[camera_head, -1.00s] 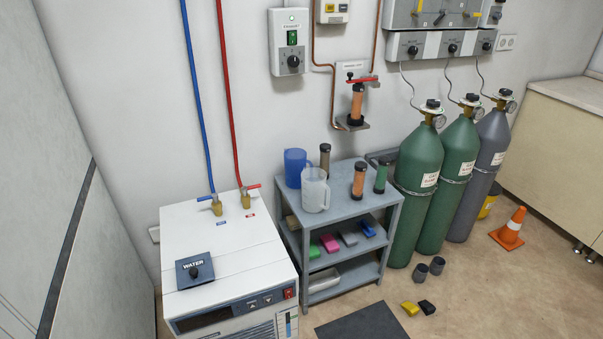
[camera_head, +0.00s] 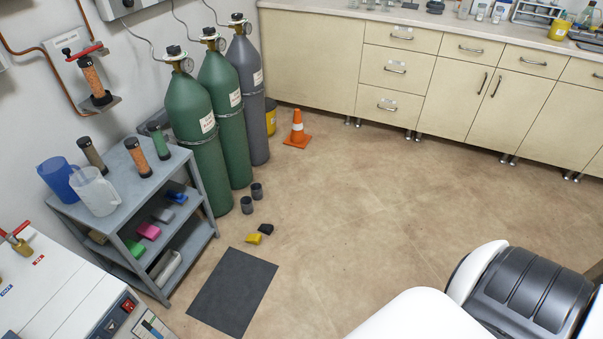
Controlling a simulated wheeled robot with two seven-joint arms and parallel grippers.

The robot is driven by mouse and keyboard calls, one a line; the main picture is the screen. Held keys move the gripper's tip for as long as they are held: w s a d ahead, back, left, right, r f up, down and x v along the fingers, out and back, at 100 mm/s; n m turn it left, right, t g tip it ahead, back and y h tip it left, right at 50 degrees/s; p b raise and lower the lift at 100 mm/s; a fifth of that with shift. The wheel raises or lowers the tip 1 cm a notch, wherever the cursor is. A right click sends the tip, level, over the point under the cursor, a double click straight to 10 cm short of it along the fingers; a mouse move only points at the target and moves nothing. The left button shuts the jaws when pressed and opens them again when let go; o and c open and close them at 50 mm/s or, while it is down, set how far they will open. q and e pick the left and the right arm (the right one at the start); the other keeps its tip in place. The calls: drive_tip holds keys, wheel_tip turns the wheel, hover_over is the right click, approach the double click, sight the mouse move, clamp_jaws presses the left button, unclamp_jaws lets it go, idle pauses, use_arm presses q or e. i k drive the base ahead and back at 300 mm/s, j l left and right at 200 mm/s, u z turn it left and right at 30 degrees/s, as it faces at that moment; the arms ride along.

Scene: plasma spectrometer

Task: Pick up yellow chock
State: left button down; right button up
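The yellow chock (camera_head: 254,239) lies on the floor in the head view, in front of the gas cylinders. A black chock (camera_head: 266,229) lies right behind it, touching or nearly so. Neither of my grippers shows in this view, so I cannot see whether they are open or shut. A white and dark grey part of my own body fills the lower right corner, well apart from the chock.
A dark mat (camera_head: 232,292) lies just in front of the chock. Two grey cups (camera_head: 247,204) stand behind it. A grey shelf cart (camera_head: 118,216) is at left, green cylinders (camera_head: 200,128) behind, an orange cone (camera_head: 297,130) farther back. The floor at centre right is clear.

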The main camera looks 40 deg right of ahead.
sight(255, 239)
drive_tip(key=z, duration=0.75)
drive_tip(key=u, duration=0.6)
drive_tip(key=i+l+u, duration=0.5)
drive_tip(key=l, duration=0.2)
drive_tip(key=l+u, duration=0.25)
drive_tip(key=i+l+u, duration=0.25)
drive_tip(key=l, duration=0.3)
drive_tip(key=k, duration=0.1)
